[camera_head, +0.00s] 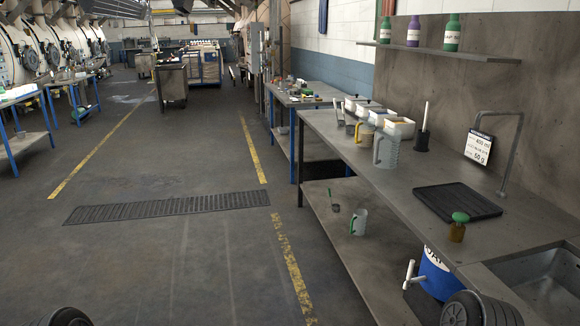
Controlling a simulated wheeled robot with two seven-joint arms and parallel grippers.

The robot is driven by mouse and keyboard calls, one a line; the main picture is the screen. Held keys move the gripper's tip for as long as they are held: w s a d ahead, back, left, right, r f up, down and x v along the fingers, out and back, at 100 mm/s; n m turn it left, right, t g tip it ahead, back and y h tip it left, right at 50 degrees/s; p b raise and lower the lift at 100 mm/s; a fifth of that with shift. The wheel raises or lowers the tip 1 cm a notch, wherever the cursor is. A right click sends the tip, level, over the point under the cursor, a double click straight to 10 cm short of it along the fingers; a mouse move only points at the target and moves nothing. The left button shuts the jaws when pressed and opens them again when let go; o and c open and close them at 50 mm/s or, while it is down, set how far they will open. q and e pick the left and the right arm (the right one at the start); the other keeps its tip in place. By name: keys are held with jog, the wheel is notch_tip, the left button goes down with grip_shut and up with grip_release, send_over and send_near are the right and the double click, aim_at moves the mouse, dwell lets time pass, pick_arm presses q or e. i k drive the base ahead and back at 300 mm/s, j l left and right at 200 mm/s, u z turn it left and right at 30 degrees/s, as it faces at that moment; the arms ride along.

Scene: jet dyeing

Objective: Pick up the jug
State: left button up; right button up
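A grey, translucent jug (390,150) with a handle on its left side stands upright on the right-hand counter (425,172). A smaller pale jug or mug (361,223) with a green handle stands on the shelf below. Only dark rounded parts of my arms show at the bottom left and bottom right edges. Neither gripper is in view, so their states are hidden.
White containers (399,127) stand behind the grey jug. The floor left of the counter is clear.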

aim_at(365, 132)
jog(key=i, duration=4.05)
jog(key=z, duration=0.25)
